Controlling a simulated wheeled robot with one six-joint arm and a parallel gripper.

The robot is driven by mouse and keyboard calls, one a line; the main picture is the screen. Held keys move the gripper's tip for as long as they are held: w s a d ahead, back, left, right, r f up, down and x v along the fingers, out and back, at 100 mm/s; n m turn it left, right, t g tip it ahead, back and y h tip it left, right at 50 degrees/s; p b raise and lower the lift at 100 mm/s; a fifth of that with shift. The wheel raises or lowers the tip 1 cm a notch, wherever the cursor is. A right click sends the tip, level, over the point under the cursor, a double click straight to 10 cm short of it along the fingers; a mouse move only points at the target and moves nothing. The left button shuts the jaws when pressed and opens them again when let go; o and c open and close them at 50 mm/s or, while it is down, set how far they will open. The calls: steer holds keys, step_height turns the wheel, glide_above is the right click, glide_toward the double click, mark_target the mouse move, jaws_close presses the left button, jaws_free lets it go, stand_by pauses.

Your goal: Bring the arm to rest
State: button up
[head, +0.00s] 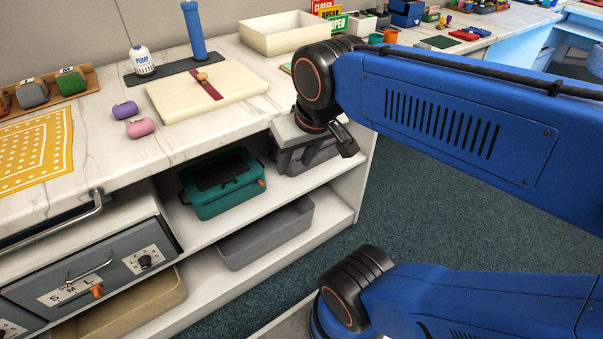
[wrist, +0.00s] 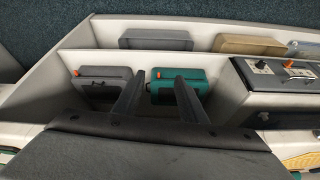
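My gripper (head: 328,148) hangs from my blue arm at the right end of the counter in the head view, in front of the grey case on the upper shelf. In the wrist view my gripper (wrist: 157,80) shows two dark fingers spread apart with nothing held between them. Beyond the fingers stand a grey case (wrist: 104,74) on the left and a teal case (wrist: 182,74) on the right. Whether the fingers touch either case cannot be told. In the head view the grey case (head: 290,160) is partly hidden by my gripper.
The teal case (head: 222,184) sits left of the grey one. A grey bin (head: 268,236) is on the shelf below. Open carpet (head: 400,220) lies to the right.

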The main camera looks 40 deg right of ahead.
steer(key=s+f, duration=0.1)
steer(key=s+f+n, duration=0.1)
steer(key=f, duration=0.1)
steer(key=shift+d, duration=0.1)
